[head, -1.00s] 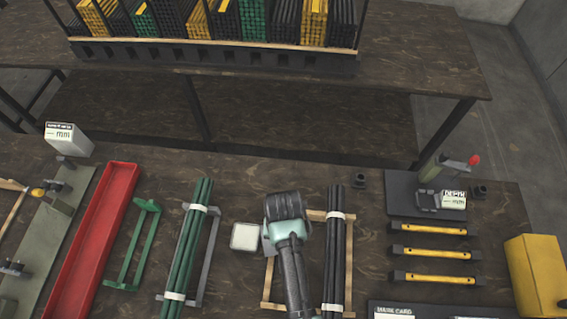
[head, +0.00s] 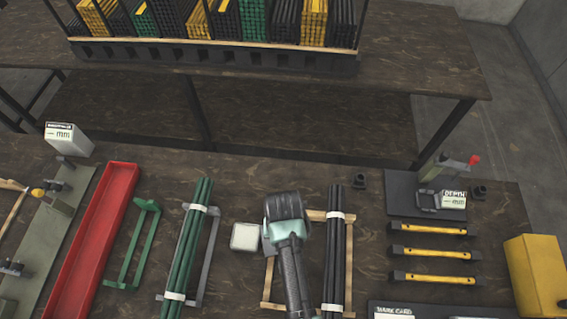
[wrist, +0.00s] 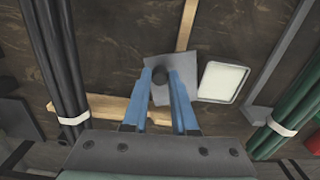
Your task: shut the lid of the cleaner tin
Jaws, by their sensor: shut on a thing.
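The cleaner tin (head: 244,237) appears as a small pale square with a light rim, between the green rods and my arm. It shows in the wrist view (wrist: 222,82) right of my fingers, with a pale inside or top. A flat grey plate with a dark round knob, which looks like the lid (wrist: 183,66), is beside the tin, not over it. My gripper (wrist: 160,76) has its blue fingers shut on the knob. In the head view my gripper (head: 284,212) hides most of the lid. The lid's height above the table is unclear.
Strapped green rods (head: 188,240) lie on a grey rack left of the tin. Strapped black rods (head: 334,250) lie on a wooden rack (head: 349,265) close to my arm's right. A red tray (head: 92,240) is farther left. The table behind the tin is clear.

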